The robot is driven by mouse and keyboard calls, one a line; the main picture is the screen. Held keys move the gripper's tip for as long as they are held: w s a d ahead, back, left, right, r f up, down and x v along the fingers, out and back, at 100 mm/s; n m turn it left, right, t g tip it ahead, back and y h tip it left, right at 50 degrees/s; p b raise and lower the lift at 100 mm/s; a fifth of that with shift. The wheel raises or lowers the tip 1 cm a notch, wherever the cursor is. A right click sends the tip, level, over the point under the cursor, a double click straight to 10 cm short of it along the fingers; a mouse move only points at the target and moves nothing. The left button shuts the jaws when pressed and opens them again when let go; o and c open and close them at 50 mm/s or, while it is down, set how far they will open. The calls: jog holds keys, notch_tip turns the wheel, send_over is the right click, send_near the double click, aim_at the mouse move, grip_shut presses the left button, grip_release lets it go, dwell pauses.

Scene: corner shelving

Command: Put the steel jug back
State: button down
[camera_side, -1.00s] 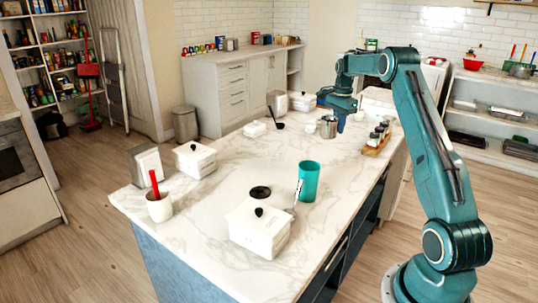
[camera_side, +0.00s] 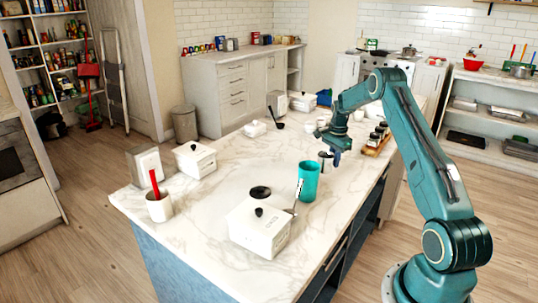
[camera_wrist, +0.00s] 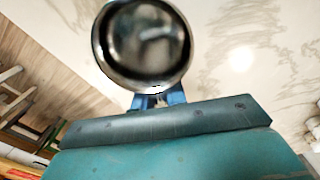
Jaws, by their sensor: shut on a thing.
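The steel jug (camera_side: 325,157) is at my gripper (camera_side: 335,157), over the right part of the marble island, just behind the teal cup. In the wrist view the jug (camera_wrist: 142,45) shows as a round, shiny metal form beyond my gripper (camera_wrist: 157,101). My gripper is shut on it. The side view shows only a small part of the jug, and I cannot tell how far it is from the worktop.
The teal cup (camera_side: 309,181) stands close in front. A white lidded box (camera_side: 259,228) and a black lid (camera_side: 260,192) are nearby. A wooden tray (camera_side: 375,149) of jars is at the right edge.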

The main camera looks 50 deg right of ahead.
aim_at(332, 177)
jog(key=shift+f, duration=2.1)
jog(key=c, duration=1.4)
grip_release()
jog(key=shift+f, duration=0.15)
jog(key=shift+c, duration=0.2)
notch_tip(332, 177, up, 12)
jog(key=shift+r, duration=0.15)
